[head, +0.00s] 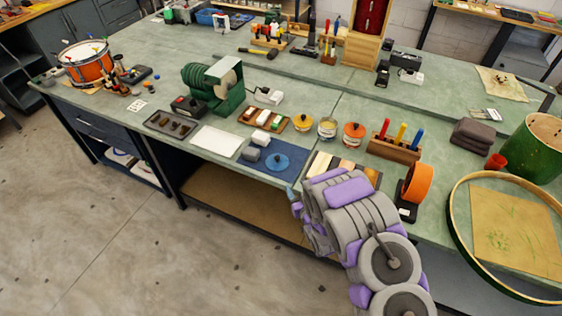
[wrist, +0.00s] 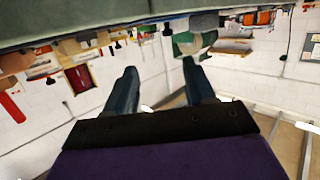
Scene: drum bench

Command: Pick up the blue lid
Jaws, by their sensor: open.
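The blue lid (head: 277,160) is a round disc with a small knob, lying flat on a dark blue mat (head: 303,163) near the bench's front edge in the head view. My gripper (wrist: 160,80) is open, its two dark blue fingers spread apart with nothing between them. In the head view my arm stands in front of the bench edge, to the right of and nearer than the lid, and mostly hides the gripper. I cannot make out the lid in the wrist view, which looks upside down toward the bench edge and the wall.
A white sheet (head: 216,141) lies further left. A board with wood strips (head: 343,168) and an orange roll (head: 418,183) are to the right.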

